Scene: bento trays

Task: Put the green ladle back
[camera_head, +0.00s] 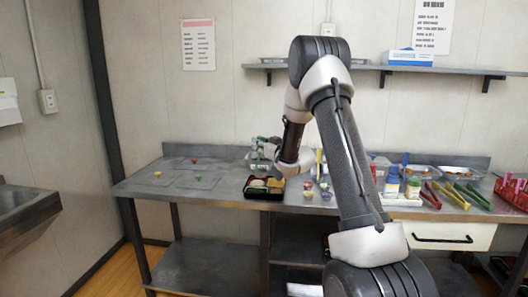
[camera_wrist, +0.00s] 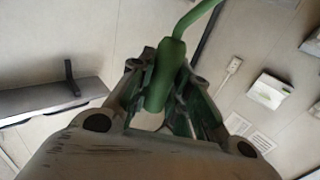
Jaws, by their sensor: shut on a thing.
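My gripper (camera_wrist: 168,88) is shut on the thick handle of the green ladle (camera_wrist: 170,62) in the wrist view. The handle sits between the two fingers, and a thinner green stem bends up and right out of the frame. The ladle's bowl is not in sight in the wrist view. In the head view my gripper (camera_head: 264,150) is held above the steel counter, behind the bento tray. Only a small bit of green shows at it there, partly hidden by the gripper.
A black and red bento tray (camera_head: 249,190) with food lies on the steel counter (camera_head: 150,190). Small cups (camera_head: 308,190) stand right of it. Bottles (camera_head: 392,180), food pans (camera_head: 460,172) and coloured tongs (camera_head: 452,195) fill the right side. The counter's left is mostly clear.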

